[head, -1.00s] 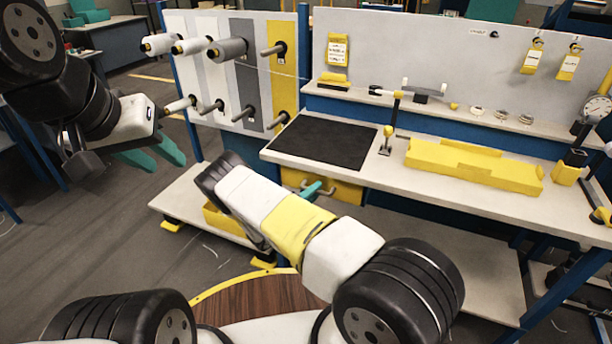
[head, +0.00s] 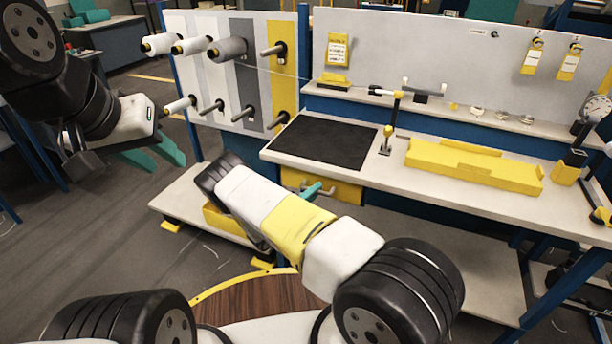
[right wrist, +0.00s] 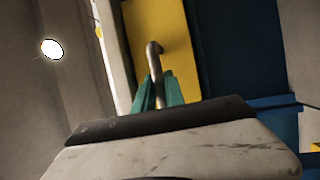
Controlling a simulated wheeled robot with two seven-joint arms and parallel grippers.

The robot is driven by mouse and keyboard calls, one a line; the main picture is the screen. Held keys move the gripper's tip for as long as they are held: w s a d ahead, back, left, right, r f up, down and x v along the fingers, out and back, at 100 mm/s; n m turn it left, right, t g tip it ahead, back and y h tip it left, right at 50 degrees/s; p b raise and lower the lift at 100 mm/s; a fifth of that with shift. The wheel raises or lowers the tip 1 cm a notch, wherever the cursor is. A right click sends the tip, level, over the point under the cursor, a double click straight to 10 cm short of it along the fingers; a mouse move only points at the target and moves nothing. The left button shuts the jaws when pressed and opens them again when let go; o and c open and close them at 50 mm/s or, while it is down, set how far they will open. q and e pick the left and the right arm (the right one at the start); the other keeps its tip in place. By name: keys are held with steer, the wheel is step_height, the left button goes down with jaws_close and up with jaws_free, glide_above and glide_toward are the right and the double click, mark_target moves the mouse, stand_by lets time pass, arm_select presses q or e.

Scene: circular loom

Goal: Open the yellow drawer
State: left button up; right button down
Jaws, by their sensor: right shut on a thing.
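The yellow drawer (head: 345,190) sits under the left part of the workbench top, and its front also shows in the right wrist view (right wrist: 178,50). It looks closed in the head view. A grey bar handle (right wrist: 154,62) stands out from its front. My right gripper (right wrist: 158,92) has its teal fingers shut on the handle; in the head view my right gripper (head: 312,191) is partly hidden by my own arm. My left gripper (head: 165,158) hangs at the left, away from the bench, its teal fingers apart and empty.
The bench top holds a black mat (head: 325,142) and a yellow tray (head: 470,165). Thread spools (head: 228,48) stand on a rack behind at the left. Open floor lies at the left.

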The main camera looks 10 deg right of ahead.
steer(key=shift+s+a, duration=0.1)
stand_by(0.6)
steer(key=s+a, duration=0.7)
steer(key=s, duration=0.3)
steer(key=s+a, duration=0.7)
steer(key=s, duration=0.4)
steer(key=shift+s+a+f, duration=0.1)
steer(key=c, duration=1.4)
jaws_free()
